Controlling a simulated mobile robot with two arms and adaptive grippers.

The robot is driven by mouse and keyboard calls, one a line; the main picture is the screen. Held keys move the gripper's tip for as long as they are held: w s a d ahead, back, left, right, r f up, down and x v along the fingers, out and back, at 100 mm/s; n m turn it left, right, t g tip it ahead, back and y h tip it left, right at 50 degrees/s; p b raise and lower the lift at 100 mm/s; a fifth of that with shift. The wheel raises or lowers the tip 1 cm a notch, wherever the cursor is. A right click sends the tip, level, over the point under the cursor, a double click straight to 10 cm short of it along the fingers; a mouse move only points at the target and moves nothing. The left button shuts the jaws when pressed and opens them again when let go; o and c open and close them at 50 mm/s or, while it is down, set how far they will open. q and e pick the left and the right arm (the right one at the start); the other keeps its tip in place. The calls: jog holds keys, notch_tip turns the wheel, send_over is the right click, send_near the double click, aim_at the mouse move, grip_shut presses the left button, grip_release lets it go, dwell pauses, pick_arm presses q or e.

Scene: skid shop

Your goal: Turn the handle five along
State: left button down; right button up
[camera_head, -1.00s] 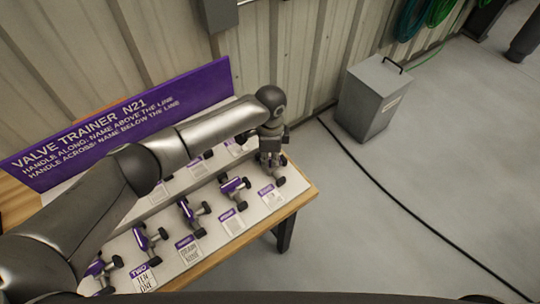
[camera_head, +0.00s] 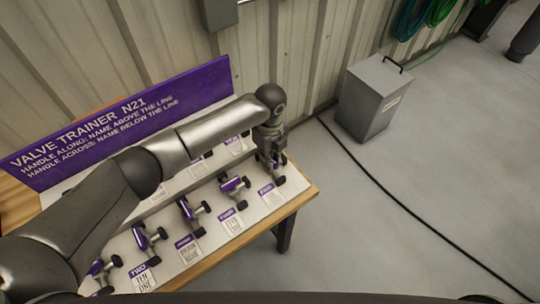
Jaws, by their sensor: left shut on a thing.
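The valve trainer board (camera_head: 296,191) stands on a wooden table, with a front row of purple-handled valves. The valve at the right end of that row (camera_head: 279,180), above the label card that appears to be five's (camera_head: 268,190), is largely hidden by my left gripper. My left gripper (camera_head: 271,163) comes down from above and is shut on this valve's handle. The handle's exact direction is hidden by the fingers. The neighbouring valve (camera_head: 235,185) stands free to the left. My right gripper is not in view.
My left arm covers part of the back row. A grey metal box (camera_head: 371,98) and black cable (camera_head: 385,193) are on the floor to the right.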

pick_arm(q)
jog(key=shift+m, duration=0.6)
jog(key=c, duration=1.5)
grip_release()
notch_tip(320, 180, up, 12)
jog(key=shift+r, duration=0.1)
